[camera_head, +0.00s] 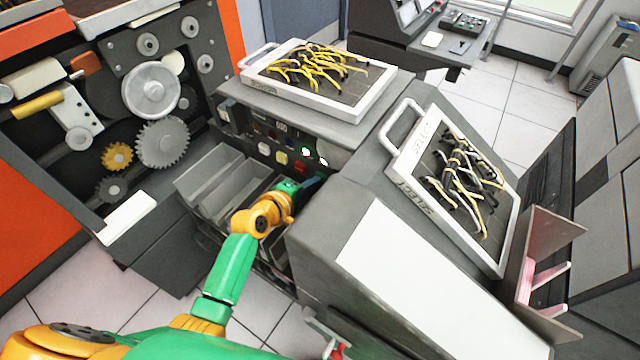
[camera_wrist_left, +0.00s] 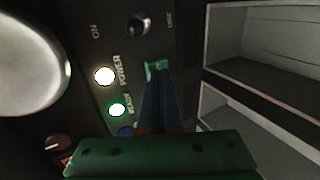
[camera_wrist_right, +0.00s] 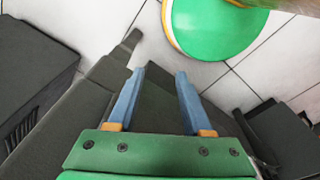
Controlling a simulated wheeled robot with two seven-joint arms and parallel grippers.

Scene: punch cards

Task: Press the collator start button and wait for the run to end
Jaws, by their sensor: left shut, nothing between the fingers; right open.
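The collator's control panel (camera_head: 262,135) is on the front of the grey machine in the head view. My left gripper (camera_head: 312,183) is shut and empty, its tips close to the panel's lower right part. In the left wrist view, the shut fingertips (camera_wrist_left: 157,78) are at a small green button (camera_wrist_left: 155,65), partly hidden behind them. I cannot tell whether they touch or press it. A white lamp (camera_wrist_left: 105,76) and a green lamp (camera_wrist_left: 117,110) are lit beside it. My right gripper (camera_wrist_right: 159,74) is open and empty, away from the panel.
Grey card pockets (camera_head: 215,180) lie left of my left gripper. Trays with yellow wires (camera_head: 372,98) and mixed wires (camera_head: 402,165) rest on the machine tops. Exposed gears (camera_head: 162,142) are at the left. Tiled floor (camera_wrist_right: 100,25) shows beyond my right gripper.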

